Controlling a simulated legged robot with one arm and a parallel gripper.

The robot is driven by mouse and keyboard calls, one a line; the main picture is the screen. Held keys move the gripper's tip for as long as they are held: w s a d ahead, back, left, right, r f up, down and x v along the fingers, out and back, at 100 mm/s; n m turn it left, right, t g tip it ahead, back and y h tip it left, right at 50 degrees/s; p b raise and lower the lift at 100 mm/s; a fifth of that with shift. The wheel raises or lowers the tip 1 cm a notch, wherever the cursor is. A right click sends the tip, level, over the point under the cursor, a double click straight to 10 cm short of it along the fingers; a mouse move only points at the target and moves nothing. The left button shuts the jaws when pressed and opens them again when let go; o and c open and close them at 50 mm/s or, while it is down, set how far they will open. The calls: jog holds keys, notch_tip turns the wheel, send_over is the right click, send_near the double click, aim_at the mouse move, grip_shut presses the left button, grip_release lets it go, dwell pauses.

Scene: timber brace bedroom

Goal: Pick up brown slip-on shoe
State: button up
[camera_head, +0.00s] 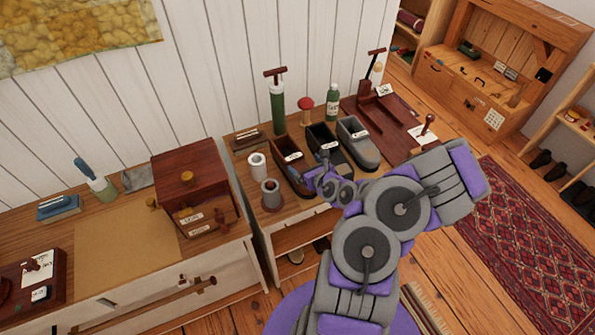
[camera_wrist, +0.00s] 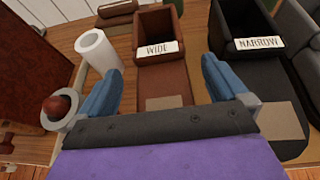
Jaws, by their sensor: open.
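A brown shoe-shaped piece with an open top (camera_head: 287,172) stands on the bench among similar dark and grey ones. In the wrist view the brown piece (camera_wrist: 178,75) bears a card reading "WIDE" and runs between my fingers; its near end is hidden behind my gripper. My gripper (camera_wrist: 161,68) is open, its blue fingers spread to either side of the brown piece. Nothing is seen held.
The black piece (camera_wrist: 282,75), labelled "NARROW", stands close on the right, with the grey one (camera_head: 357,146) beyond. A white roll (camera_wrist: 98,50) and a grey cup (camera_wrist: 62,108) with a reddish-brown ball stand on the left. A green pump (camera_head: 277,108) stands behind. A wooden box (camera_head: 187,170) is left.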

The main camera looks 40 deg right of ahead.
aim_at(296, 160)
jog(key=shift+w+a+f, duration=0.2)
jog(key=shift+w+a, duration=0.2)
jog(key=shift+w, duration=0.15)
jog(key=shift+w+a+f+b, duration=0.15)
jog(key=shift+w+b, duration=0.2)
jog(key=shift+w, duration=0.2)
jog(key=shift+w+d, duration=0.1)
jog(key=shift+d, duration=0.15)
jog(key=shift+w+d+f+b, duration=0.95)
jog(key=shift+w+f+b, duration=0.05)
jog(key=shift+w+f, duration=0.15)
jog(key=shift+w+a+f+b, duration=0.15)
jog(key=shift+w+a+b, duration=0.2)
jog(key=shift+w+a, duration=0.4)
jog(key=shift+w, duration=0.2)
jog(key=shift+s+d, duration=0.1)
jog(key=shift+d, duration=0.4)
jog(key=shift+c, duration=0.5)
jog(key=shift+a+f, duration=0.1)
jog(key=shift+a, duration=0.15)
jog(key=c, duration=0.7)
jog(key=shift+d, duration=0.3)
jog(key=c, duration=0.5)
jog(key=shift+f, duration=0.1)
jog(key=shift+c, duration=0.8)
